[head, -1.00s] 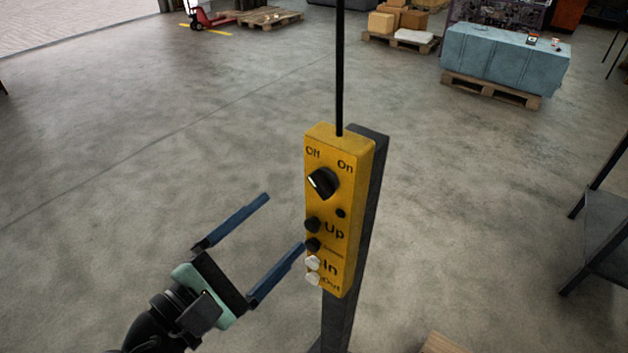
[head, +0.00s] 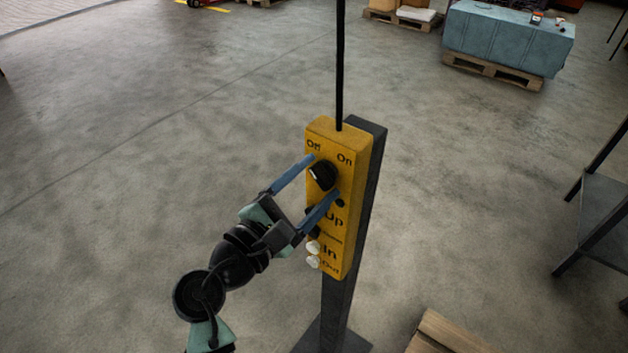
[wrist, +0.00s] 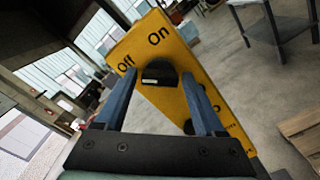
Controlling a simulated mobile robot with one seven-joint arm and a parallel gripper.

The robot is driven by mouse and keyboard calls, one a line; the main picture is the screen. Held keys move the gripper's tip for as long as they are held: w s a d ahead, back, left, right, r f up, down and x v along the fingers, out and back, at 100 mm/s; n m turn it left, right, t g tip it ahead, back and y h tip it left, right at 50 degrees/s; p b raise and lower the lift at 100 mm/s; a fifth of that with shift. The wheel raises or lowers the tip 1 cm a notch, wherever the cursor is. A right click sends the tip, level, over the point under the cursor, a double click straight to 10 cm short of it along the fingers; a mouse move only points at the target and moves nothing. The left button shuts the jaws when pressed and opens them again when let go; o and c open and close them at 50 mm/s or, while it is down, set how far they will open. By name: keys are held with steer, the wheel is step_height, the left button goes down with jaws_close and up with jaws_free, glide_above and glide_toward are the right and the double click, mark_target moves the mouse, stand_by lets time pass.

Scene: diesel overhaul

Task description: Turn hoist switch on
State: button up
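The yellow hoist control box (head: 350,235) is fixed upright on a dark post. Its black rotary switch (head: 321,176) sits near the top, below the "Off" and "On" labels; it also shows in the wrist view (wrist: 159,73). In the head view its pointer is partly hidden, so I cannot tell its exact setting. My gripper (head: 325,174) is open, with one blue finger on each side of the switch. In the wrist view the switch lies between the fingers, toward their tips (wrist: 163,82). I cannot tell whether either finger touches it.
Up, In and Out buttons, such as the white Out button (head: 313,262), sit below the switch, close to my lower finger. A dark metal stand (head: 600,225) is at the right. A wooden pallet (head: 450,335) lies at the lower right. Open floor lies left.

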steer(key=c, duration=1)
steer(key=shift+b, duration=0.3)
steer(key=m+b, duration=0.3)
steer(key=shift+f+m+b, duration=0.25)
steer(key=shift+m+b, duration=0.05)
steer(key=shift+m, duration=0.1)
steer(key=m+b, duration=0.5)
steer(key=shift+m, duration=0.3)
steer(key=m+b, duration=0.4)
steer(key=b, duration=0.1)
steer(key=shift+f, duration=0.1)
steer(key=shift+m+b, duration=1.75)
steer(key=shift+m, duration=0.45)
steer(key=shift+r, duration=0.2)
